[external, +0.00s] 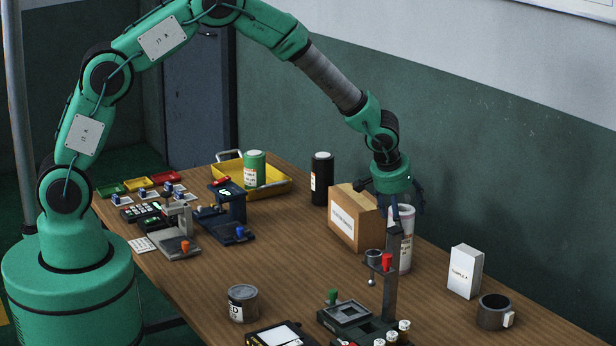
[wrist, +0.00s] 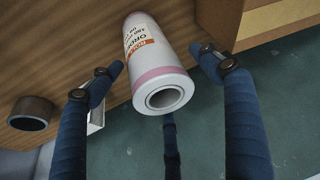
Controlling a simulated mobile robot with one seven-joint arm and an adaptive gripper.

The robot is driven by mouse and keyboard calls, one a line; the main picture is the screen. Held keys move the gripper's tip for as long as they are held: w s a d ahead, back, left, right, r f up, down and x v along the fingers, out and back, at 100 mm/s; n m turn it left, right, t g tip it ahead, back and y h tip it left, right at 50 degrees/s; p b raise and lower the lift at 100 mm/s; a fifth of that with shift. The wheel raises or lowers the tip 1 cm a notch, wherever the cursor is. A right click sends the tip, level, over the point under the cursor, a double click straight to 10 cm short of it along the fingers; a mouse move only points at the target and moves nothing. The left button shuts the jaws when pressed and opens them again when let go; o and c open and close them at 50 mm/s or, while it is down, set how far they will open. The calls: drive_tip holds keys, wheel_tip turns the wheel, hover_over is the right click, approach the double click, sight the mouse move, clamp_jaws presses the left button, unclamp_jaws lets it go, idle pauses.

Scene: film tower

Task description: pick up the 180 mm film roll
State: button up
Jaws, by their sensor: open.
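A white roll with a pinkish band (external: 405,256) stands upright on the table under my gripper (external: 400,203). In the wrist view the roll (wrist: 150,60) shows its hollow core end toward the camera and a label with an orange strip. The label reads "ORDER"; its smaller print is hard to read. My gripper (wrist: 163,68) is open, with dark blue fingers on either side of the roll and a gap on both sides. A green roll (external: 255,170) and a black roll (external: 322,180) stand farther back; I cannot read a size on them.
A cardboard box (external: 353,220) stands close beside the white roll. A stand with a red knob (external: 388,262) rises in front of it. A white box (external: 465,271) and a dark mug (external: 494,312) are to the right. A yellow tray (external: 280,186) is at the back. The wall is behind.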

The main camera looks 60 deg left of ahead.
drive_tip(key=c, duration=1.9)
drive_tip(key=shift+r, duration=0.15)
drive_tip(key=shift+r, duration=0.45)
drive_tip(key=s+a+r, duration=0.1)
drive_tip(key=s, duration=0.4)
drive_tip(key=s+a+r+p, duration=0.1)
drive_tip(key=s, duration=0.4)
drive_tip(key=s+a+r, duration=0.1)
drive_tip(key=s+r, duration=0.1)
drive_tip(key=s, duration=0.3)
drive_tip(key=shift+s+a, duration=0.2)
drive_tip(key=shift+s, duration=0.05)
